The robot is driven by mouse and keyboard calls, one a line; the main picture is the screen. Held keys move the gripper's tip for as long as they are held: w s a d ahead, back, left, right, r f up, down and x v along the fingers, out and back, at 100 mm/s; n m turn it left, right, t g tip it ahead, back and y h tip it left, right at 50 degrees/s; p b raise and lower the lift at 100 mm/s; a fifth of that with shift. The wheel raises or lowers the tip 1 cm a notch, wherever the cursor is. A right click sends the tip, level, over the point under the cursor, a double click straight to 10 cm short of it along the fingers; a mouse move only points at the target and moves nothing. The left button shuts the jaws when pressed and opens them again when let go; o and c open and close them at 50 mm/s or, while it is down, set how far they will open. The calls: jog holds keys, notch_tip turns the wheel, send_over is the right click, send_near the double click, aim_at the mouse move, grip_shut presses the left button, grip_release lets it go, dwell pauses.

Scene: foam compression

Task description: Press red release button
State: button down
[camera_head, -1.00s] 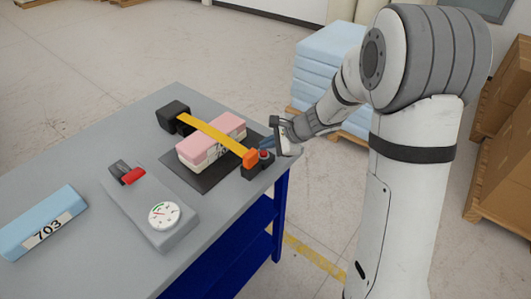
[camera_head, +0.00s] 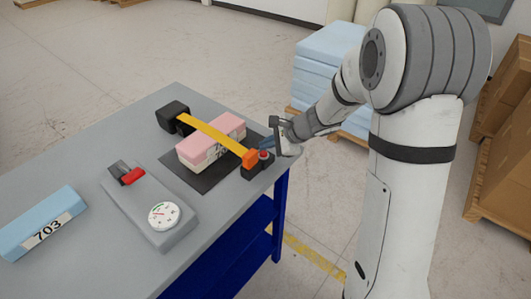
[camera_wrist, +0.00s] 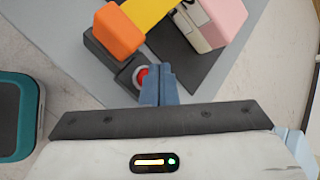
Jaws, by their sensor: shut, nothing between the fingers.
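The red release button (camera_head: 264,154) sits on a dark block at the right end of the yellow strap (camera_head: 212,133), beside the orange buckle (camera_head: 250,158). In the wrist view the red button (camera_wrist: 141,73) shows just left of my fingertips, partly hidden by them. My gripper (camera_head: 267,143) is shut and empty, its blue fingers close to the button. In the wrist view the shut fingers (camera_wrist: 160,72) point toward the dark block. I cannot tell whether they touch the button. The strap runs over a pink and white foam block (camera_head: 205,148) on a dark mat.
A grey device with a red switch (camera_head: 132,176) and a round gauge (camera_head: 164,215) lies on the grey table (camera_head: 95,155). A blue block marked 703 (camera_head: 42,223) is at the left. Blue foam sheets (camera_head: 325,65) stand behind my arm.

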jog(key=shift+f, duration=0.15)
jog(key=shift+f+b, duration=0.3)
jog(key=shift+b, duration=0.3)
jog(key=shift+f+b, duration=0.45)
jog(key=shift+b, duration=0.1)
dwell(0.6)
dwell(0.4)
jog(key=shift+r+p, duration=0.55)
jog(key=shift+r, duration=0.3)
jog(key=shift+r, duration=0.15)
jog(key=shift+r+p, duration=1.8)
jog(key=shift+r, duration=0.6)
